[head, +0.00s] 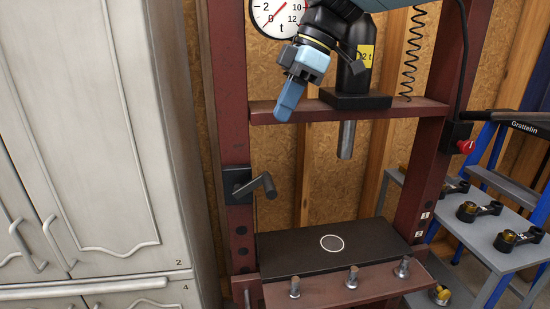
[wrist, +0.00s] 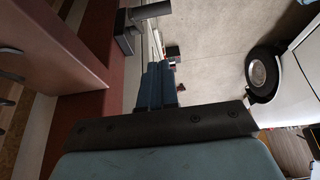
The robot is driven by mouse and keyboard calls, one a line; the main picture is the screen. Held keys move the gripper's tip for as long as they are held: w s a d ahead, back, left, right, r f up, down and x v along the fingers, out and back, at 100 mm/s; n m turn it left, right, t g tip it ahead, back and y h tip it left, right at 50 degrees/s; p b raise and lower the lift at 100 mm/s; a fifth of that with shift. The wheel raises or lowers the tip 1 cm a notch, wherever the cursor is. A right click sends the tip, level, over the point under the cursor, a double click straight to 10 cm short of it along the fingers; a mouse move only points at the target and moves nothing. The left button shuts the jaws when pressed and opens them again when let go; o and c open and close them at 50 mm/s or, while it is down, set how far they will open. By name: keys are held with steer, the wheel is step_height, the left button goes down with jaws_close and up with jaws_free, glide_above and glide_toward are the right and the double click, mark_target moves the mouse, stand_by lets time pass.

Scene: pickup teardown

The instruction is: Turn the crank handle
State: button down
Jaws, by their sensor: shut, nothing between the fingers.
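The crank handle (head: 262,187) is a dark grey lever on a black block on the left red post of the press, about mid-height. It points to the right and slightly up. In the wrist view a dark crank handle (wrist: 150,12) shows at the top, left of centre. My gripper (head: 284,116) is above and slightly right of the crank handle in the head view, in front of the press's crossbeam, with blue fingers pointing down. The fingers are together with nothing between them, and they are apart from the handle.
The press bed (head: 375,243) has a white circle and several metal pins along its front ledge. A black ram unit (head: 355,75) sits on the crossbeam. White cabinets (head: 85,140) stand close on the left. A grey shelf (head: 450,215) with small dark parts stands on the right.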

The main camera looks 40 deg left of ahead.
glide_above(271, 183)
steer(key=s+a, duration=0.1)
step_height(271, 183, down, 9)
steer(key=shift+w+d+f, duration=0.15)
steer(key=shift+w+f, duration=0.05)
steer(key=shift+f, duration=0.35)
steer(key=shift+w+d+f, duration=0.15)
steer(key=shift+f, duration=0.4)
steer(key=shift+w+d+f, duration=0.15)
steer(key=shift+w+f, duration=0.05)
steer(key=shift+f, duration=0.55)
